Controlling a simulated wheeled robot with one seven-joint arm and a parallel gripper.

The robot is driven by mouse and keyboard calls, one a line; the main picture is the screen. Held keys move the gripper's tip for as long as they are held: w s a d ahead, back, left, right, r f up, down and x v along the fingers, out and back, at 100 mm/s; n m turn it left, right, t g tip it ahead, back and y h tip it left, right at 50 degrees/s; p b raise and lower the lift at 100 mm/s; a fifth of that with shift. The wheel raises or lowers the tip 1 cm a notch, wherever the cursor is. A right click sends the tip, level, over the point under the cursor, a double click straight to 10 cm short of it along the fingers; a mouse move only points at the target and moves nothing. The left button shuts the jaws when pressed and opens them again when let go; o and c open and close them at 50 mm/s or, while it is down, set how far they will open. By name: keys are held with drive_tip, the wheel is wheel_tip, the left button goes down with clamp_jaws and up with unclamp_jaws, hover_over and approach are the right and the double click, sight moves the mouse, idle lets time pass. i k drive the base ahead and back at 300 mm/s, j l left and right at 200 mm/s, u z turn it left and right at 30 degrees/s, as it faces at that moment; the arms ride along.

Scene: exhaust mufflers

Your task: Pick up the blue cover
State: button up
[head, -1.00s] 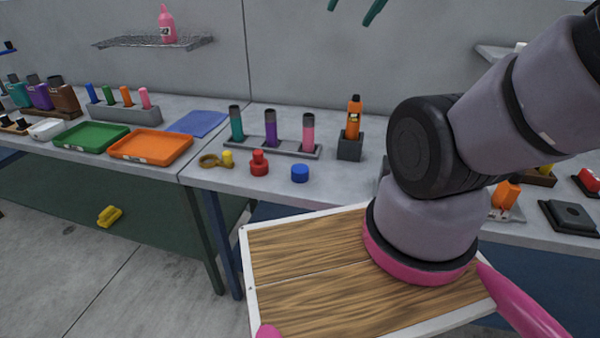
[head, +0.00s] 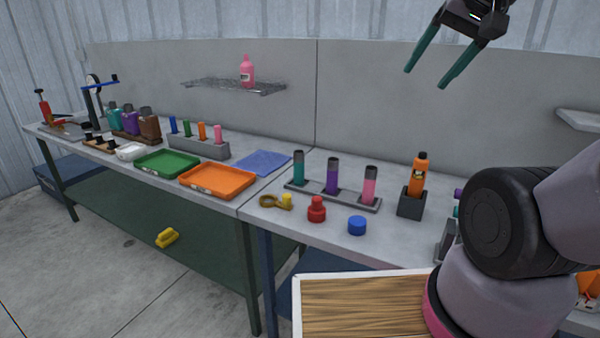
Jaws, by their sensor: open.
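The blue cover (head: 357,226) is a small round cap lying on the grey workbench near its front edge, in the head view. It stands apart from the red cover (head: 317,209) to its left. My gripper (head: 425,78) shows at the top right with two green fingers spread apart and nothing between them. It hangs high in front of the back panel, well above the blue cover and not touching anything. The blue cover is in plain sight.
Behind the blue cover is a rack of tubes (head: 333,195), with an orange bottle in a dark holder (head: 411,203) to the right. A yellow-topped brass part (head: 276,201) lies left. Green (head: 167,163) and orange (head: 217,181) trays are further left. A wire shelf (head: 232,86) hangs behind.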

sight(356, 226)
drive_tip(key=k+l+u, duration=0.1)
drive_tip(key=u, duration=0.25)
drive_tip(key=k+l+u, duration=0.15)
drive_tip(key=u, duration=0.25)
